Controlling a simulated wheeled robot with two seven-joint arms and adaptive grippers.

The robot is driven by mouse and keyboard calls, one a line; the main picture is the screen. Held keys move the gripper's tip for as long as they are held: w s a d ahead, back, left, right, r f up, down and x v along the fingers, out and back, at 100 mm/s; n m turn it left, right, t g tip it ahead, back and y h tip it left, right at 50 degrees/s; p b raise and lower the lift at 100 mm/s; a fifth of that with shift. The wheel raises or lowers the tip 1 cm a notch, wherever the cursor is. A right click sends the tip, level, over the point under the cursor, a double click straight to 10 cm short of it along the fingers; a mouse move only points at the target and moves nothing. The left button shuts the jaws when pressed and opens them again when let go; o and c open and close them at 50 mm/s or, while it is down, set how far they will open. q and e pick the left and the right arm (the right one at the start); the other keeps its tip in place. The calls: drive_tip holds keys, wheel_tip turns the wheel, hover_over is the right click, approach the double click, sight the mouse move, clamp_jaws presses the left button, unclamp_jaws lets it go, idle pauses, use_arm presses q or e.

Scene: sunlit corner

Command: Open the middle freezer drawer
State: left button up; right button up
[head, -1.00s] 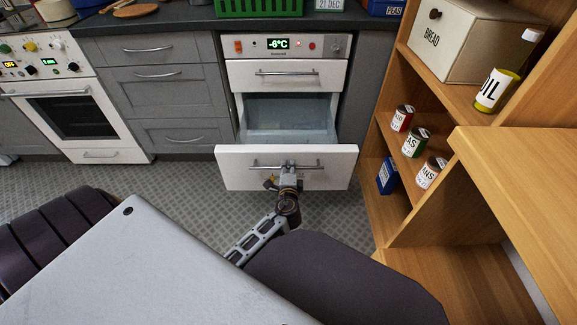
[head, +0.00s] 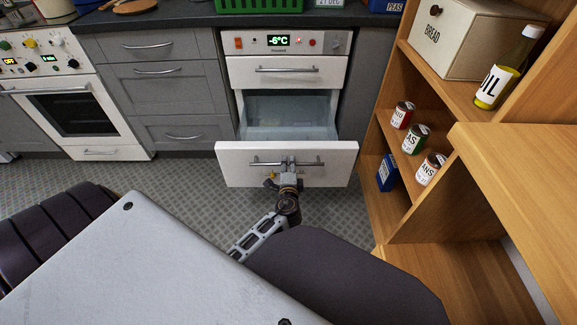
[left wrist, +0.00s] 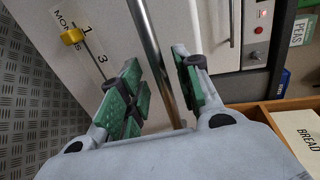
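The white freezer (head: 290,50) stands among grey cabinets and reads -6°C. Its top drawer (head: 258,77) is shut. The drawer below it, the middle drawer (head: 235,168), stands pulled well out, and its pale, clear-walled inside shows. Whatever lies below is hidden behind its front. My left gripper (head: 289,166) is at the middle of this drawer's bar handle (head: 310,162). In the left wrist view the green finger pads (left wrist: 163,88) stand apart on either side of the bar (left wrist: 152,45), with gaps visible. My right gripper is not in view.
A wooden shelf unit (head: 405,240) with an oil bottle (head: 495,87), a bread box (head: 470,40) and several cans stands close on the right. A white oven (head: 95,140) is at left. Patterned floor (head: 180,190) lies clear before the cabinets.

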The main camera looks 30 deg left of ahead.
use_arm(q)
drive_tip(key=v, duration=0.7)
idle(0.3)
idle(0.6)
